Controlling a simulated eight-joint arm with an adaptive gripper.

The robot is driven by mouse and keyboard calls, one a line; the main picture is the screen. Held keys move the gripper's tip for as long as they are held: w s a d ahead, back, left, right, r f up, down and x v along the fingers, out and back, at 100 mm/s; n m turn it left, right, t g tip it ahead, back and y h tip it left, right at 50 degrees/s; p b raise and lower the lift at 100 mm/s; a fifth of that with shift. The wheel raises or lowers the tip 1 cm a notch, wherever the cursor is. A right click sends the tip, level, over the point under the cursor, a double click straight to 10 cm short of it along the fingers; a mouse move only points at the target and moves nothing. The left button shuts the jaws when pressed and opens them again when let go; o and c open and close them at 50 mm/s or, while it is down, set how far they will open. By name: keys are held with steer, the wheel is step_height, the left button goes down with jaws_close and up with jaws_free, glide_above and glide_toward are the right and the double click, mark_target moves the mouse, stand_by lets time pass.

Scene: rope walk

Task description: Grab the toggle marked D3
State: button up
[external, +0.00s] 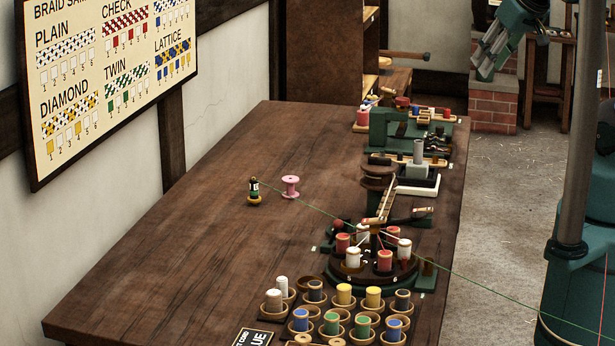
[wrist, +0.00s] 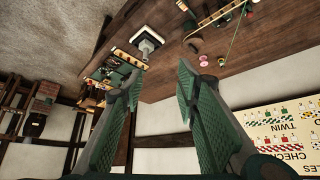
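No marking D3 is legible on anything in either view, so I cannot tell which piece is the toggle. Small pieces with white tags surround the round braiding stand (external: 375,265) on the table (external: 190,230) in the external view, too small to read. My gripper (wrist: 160,75) is open and empty in the wrist view, its two green ribbed fingers apart. In the external view it is high at the upper right, beyond the table's far right corner and well away from the stand. A pink spool (external: 290,187) stands on the table; it also shows in the wrist view (wrist: 204,58).
A small dark bobbin (external: 254,192) carries a green thread running right across the stand. Several spools in wooden cups (external: 343,294) fill the table's near end. Green machinery (external: 390,130) stands at the far end. The left half of the table is mostly clear beneath the wall chart (external: 105,75).

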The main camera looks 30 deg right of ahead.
steer(key=w+a+r+n+g+b, duration=0.1)
steer(key=w+a+r+n, duration=0.15)
steer(key=w, duration=0.45)
steer(key=w+a+r+n+g+b, duration=0.1)
steer(key=w+a+n, duration=0.15)
steer(key=w, duration=0.45)
steer(key=n+g+h+b, duration=0.2)
steer(key=n+g+b, duration=0.35)
steer(key=n, duration=0.65)
glide_above(252, 180)
steer(key=f, duration=3.6)
steer(key=shift+s+a+f, duration=0.15)
steer(key=shift+a+f, duration=0.05)
steer(key=shift+a, duration=0.05)
steer(key=shift+a+f, duration=0.25)
steer(key=shift+f, duration=0.15)
